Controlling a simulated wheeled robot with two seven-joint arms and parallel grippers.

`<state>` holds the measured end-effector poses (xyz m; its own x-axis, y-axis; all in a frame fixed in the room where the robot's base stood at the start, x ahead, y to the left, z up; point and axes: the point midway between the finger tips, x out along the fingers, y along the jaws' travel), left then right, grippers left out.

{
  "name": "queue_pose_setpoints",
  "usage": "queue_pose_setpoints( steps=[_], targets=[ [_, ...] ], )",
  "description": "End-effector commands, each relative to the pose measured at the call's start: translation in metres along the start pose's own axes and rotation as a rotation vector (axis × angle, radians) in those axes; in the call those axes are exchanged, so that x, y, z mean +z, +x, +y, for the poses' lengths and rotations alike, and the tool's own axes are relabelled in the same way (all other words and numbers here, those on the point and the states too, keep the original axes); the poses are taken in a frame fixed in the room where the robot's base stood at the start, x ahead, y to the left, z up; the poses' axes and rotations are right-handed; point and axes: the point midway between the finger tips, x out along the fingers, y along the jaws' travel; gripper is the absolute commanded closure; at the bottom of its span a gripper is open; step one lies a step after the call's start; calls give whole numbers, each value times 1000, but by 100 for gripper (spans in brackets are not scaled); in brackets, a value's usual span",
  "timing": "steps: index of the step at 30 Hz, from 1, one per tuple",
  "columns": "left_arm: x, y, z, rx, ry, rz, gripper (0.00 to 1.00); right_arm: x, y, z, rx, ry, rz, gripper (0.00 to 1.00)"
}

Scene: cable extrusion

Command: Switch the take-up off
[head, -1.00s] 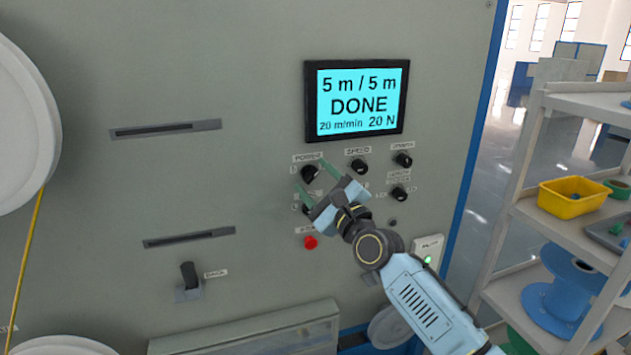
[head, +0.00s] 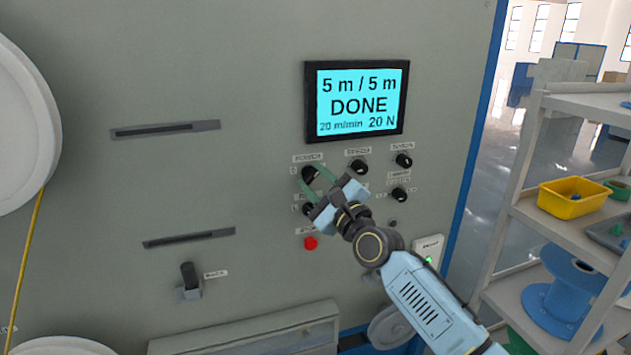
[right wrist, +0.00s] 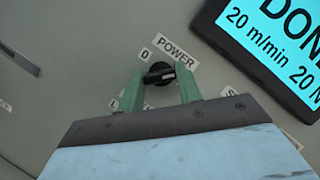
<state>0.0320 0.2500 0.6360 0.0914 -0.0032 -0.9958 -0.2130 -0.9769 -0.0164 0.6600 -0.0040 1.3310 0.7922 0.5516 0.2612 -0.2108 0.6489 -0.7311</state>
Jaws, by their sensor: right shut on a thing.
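The take-up's POWER knob (head: 309,173) is a black rotary knob on the grey panel, below the display. In the right wrist view the POWER knob (right wrist: 158,73) sits between the two green fingers, its pointer aimed to the right, with a "0" mark at its upper left. My right gripper (head: 314,178) is shut on this knob; the gripper (right wrist: 161,82) touches it from both sides. The display (head: 357,101) reads "5 m / 5 m DONE", 20 m/min, 20 N. My left gripper is not in view.
Other black knobs (head: 359,167) sit close to the right, and another is just below the fingers. A red button (head: 310,243) lies below them. A lever (head: 189,278) is at lower left. A shelf rack (head: 515,190) with a yellow bin (head: 573,199) stands at right.

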Motion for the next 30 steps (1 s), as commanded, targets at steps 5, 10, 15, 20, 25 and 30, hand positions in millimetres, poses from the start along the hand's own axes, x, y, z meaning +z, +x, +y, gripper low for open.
queue_pose_setpoints(
  steps=[5,10,15,20,25,30],
  targets=[
    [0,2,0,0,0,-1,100,0,0,-1,35,-85,-1,88],
    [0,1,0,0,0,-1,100,0,0,-2,88,-210,0,88],
    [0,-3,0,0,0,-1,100,1,0,-4,149,-360,0,88],
    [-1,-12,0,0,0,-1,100,2,1,-5,208,-501,0,88],
    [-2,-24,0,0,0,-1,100,3,1,-6,271,-650,0,88],
    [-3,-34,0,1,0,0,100,4,1,-6,332,-799,0,88]
  ],
)
